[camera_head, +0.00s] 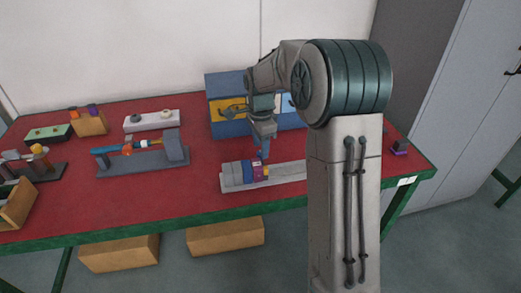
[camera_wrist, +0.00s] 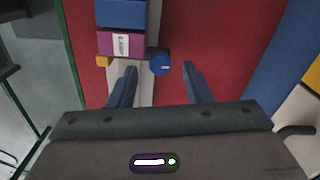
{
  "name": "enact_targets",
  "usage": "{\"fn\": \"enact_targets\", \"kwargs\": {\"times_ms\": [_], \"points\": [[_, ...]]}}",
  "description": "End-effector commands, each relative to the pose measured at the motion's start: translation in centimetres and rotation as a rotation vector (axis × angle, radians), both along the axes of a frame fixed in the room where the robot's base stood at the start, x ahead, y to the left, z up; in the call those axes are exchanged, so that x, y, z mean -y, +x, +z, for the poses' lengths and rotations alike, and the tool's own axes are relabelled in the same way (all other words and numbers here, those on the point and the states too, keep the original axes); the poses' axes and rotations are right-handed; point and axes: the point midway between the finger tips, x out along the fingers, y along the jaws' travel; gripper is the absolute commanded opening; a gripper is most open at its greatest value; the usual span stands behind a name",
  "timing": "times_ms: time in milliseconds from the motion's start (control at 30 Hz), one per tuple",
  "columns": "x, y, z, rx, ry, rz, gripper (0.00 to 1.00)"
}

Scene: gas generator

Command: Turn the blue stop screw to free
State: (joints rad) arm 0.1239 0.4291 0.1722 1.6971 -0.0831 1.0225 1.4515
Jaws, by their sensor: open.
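The blue stop screw (camera_wrist: 159,64) is a round blue knob with a short pale mark, on the side of the grey block device (camera_head: 236,177). In the wrist view it sits between the fingertips of my gripper (camera_wrist: 159,70), nearer the left finger, with a gap to the right one. The fingers are apart and hold nothing. I cannot tell whether the left finger touches the knob. Beside the knob are a purple labelled block (camera_wrist: 121,43), a blue block (camera_wrist: 121,13) and a small yellow piece (camera_wrist: 102,61). In the head view my gripper (camera_head: 264,152) is just above the device, and the knob cannot be made out.
A blue cabinet (camera_head: 228,129) with a yellow panel stands behind the device. A grey fixture with a blue rod (camera_head: 143,163) lies to the left on the red table (camera_head: 205,200). Bare red tabletop lies in front.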

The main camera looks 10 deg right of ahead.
Motion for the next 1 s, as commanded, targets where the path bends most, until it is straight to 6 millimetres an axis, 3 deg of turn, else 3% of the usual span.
{"fn": "enact_targets", "kwargs": {"times_ms": [200, 500, 667, 1000], "points": [[0.0, 0.0, -1.8, -0.001, 0.0, 0.002, 0.45], [0.0, 0.0, -2.0, 0.0, 0.0, 0.001, 0.45], [0.0, 0.0, -2.0, 0.0, 0.0, 0.001, 0.0], [0.0, 0.0, -1.9, 0.0, 0.0, 0.031, 0.0]]}}
